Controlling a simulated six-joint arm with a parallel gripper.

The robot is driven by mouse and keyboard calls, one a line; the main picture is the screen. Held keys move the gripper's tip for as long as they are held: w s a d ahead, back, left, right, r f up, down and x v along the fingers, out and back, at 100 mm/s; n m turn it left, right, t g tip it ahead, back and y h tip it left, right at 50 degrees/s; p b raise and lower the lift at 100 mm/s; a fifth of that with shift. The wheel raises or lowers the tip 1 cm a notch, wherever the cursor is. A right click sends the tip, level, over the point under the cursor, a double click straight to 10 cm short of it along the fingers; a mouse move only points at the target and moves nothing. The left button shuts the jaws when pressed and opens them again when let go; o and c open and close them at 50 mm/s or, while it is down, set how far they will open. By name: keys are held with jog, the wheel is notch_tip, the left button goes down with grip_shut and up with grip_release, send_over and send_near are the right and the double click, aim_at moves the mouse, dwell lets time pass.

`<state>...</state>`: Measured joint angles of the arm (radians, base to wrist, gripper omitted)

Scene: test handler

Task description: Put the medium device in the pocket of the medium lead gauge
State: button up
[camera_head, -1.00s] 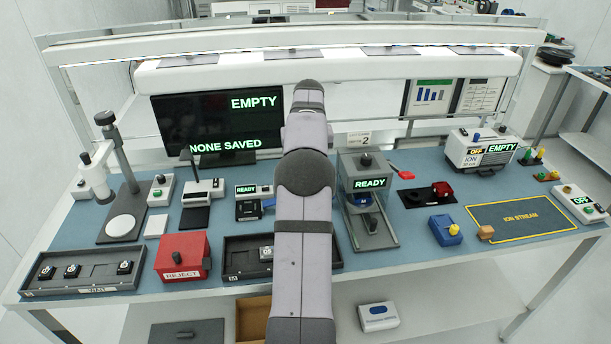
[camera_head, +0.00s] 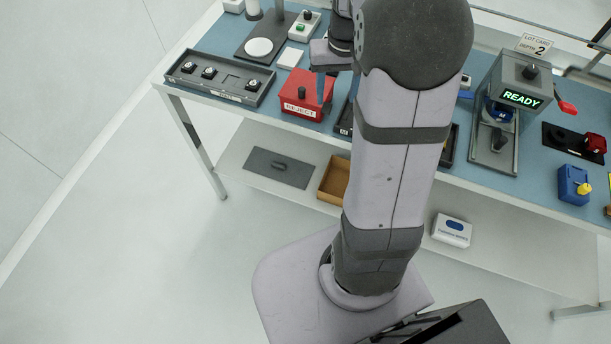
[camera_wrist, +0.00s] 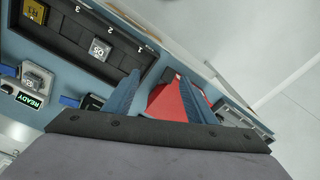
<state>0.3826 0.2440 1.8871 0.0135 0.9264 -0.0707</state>
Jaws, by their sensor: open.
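My gripper (camera_wrist: 160,95) is open and empty. Its blue fingers show in the wrist view, with the red REJECT box beyond the gap between them. In the head view my gripper (camera_head: 322,92) is partly hidden by the arm, in front of the red box's right side. Three small black devices with pale tops, one of them here (camera_head: 209,72), sit in the dark tray at left; their sizes are hard to compare. A grey-topped device (camera_wrist: 100,48) sits in a numbered tray in the wrist view. I cannot pick out the medium lead gauge with certainty.
The red REJECT box (camera_head: 302,96) stands just right of the left tray (camera_head: 228,87). A grey press marked READY (camera_head: 512,75) stands at right, with a blue part marked M. My arm hides the table's middle.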

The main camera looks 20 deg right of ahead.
jog(key=s+a+f+n, duration=0.1)
jog(key=s+a+f, duration=0.1)
jog(key=s+a, duration=0.5)
jog(key=s+a+f+n+g, duration=0.1)
jog(key=s+a+f+n, duration=0.1)
jog(key=s+a, duration=0.5)
jog(key=shift+s+a+f+n, duration=0.3)
jog(key=shift+s+a+f, duration=0.05)
jog(key=shift+s+f, duration=0.4)
notch_tip(320, 180, down, 11)
jog(key=b, duration=1.1)
